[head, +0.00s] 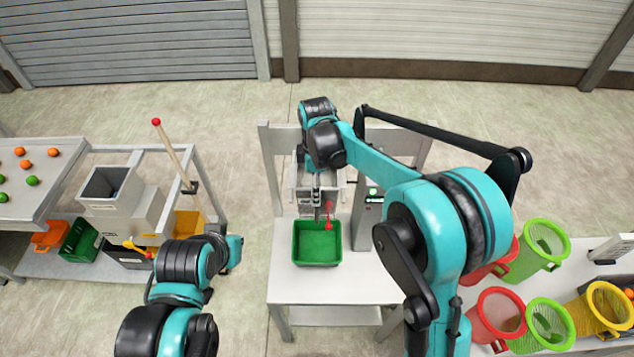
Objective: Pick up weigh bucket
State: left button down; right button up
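A grey metal bucket-like box (302,200) is at the middle table, behind a green bin (317,260). I cannot tell for sure which of these is the weigh bucket. The green bin sits on the white tabletop and looks empty. My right arm reaches in from the right, and its gripper (317,197) points down at the grey box, partly covering it. A red handle (328,215) hangs beside the fingertips; contact is unclear. My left gripper (233,250) is low at the left of the table, partly hidden by its own arm. Its fingers are too small to read.
The white table (290,285) has bare space around the green bin. A grey post with a small display (372,196) stands right of the box. Left are a grey hopper (112,190) and a sloped tray (20,205) with fruit. Right are several coloured net baskets (545,245).

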aim_at(317, 212)
jog(key=f+b, duration=0.6)
jog(key=f, duration=0.1)
jog(key=shift+w, duration=0.3)
jog(key=shift+s+f, duration=0.1)
jog(key=shift+f, duration=0.25)
jog(key=f, duration=0.3)
jog(key=f+p, duration=0.1)
jog(key=f, duration=0.2)
jog(key=shift+w+d+f, duration=0.1)
jog(key=shift+w+f, duration=0.1)
jog(key=shift+f, duration=0.2)
jog(key=c, duration=1.7)
